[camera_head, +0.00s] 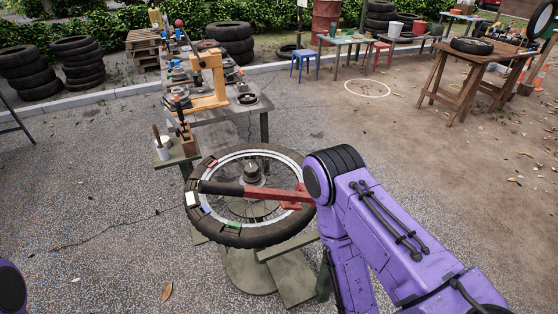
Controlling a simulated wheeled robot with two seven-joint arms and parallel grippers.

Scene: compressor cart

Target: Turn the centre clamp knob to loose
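The centre clamp knob (252,170) is a small dark knob in the middle of a spoked wheel with a black tyre (198,214). The wheel lies flat on a green stand (250,272). A bar with a black grip and a red end (222,188) crosses the wheel just in front of the knob. Its right end meets my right arm, and I cannot tell whether it is held. My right arm covers the wheel's right edge, and its gripper is hidden. Only a piece of my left arm shows at the bottom left corner; its gripper is out of view.
Behind the wheel stands a workbench (228,112) with a wooden frame (208,76) and tools. A small side shelf (176,152) with a white cup adjoins it. Another wooden table (462,62) is at the back right. The paved ground left of the stand is clear.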

